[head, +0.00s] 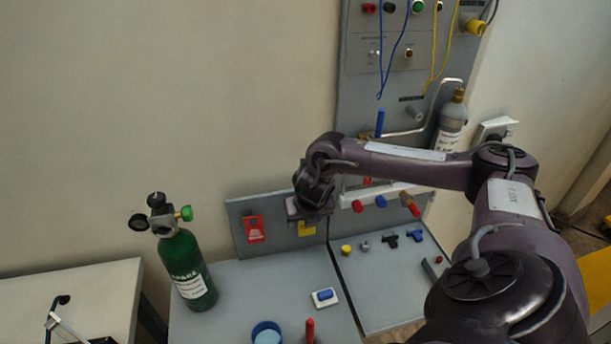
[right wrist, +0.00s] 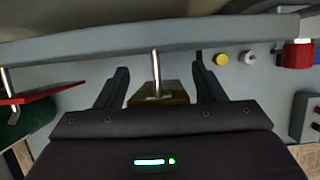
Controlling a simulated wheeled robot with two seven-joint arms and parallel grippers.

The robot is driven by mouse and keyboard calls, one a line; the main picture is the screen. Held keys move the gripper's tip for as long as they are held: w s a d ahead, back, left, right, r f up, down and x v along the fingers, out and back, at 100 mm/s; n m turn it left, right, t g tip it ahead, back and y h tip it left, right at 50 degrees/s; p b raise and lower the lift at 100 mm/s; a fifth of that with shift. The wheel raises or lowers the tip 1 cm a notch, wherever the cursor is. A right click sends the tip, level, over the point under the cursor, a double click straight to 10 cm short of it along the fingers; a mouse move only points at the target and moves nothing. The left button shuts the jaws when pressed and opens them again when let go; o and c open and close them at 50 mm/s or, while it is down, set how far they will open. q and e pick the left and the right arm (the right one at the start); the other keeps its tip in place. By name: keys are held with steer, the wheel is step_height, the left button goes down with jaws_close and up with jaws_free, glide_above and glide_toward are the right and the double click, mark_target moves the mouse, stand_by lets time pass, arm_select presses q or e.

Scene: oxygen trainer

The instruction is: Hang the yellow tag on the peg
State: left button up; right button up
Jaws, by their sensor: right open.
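The yellow tag (head: 307,230) is at the low grey back panel, partly covered by my right gripper (head: 310,210) in the head view. In the right wrist view the yellow tag (right wrist: 172,93) lies between the fingers of my right gripper (right wrist: 160,76), at the lower end of a metal peg (right wrist: 156,65). It appears to hang on that peg; its hole is not clear. The right fingers are open, with gaps on both sides of the tag. My left gripper is not in view.
A red tag (head: 254,229) hangs on the same panel (head: 236,222) to the left. A green gas cylinder (head: 187,268) stands at the table's left. Knobs (head: 346,250) and small fittings lie to the right. A blue-lidded container (head: 266,334) is in front.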

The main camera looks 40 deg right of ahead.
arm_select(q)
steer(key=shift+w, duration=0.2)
arm_select(e)
steer(key=shift+r, duration=0.15)
steer(key=b+v, duration=0.1)
steer(key=v, duration=0.3)
steer(key=shift+d+b, duration=0.15)
steer(key=shift+b, duration=0.25)
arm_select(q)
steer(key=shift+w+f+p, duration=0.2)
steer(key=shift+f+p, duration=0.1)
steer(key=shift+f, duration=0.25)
arm_select(e)
steer(key=v, duration=0.3)
steer(key=shift+r, duration=0.3)
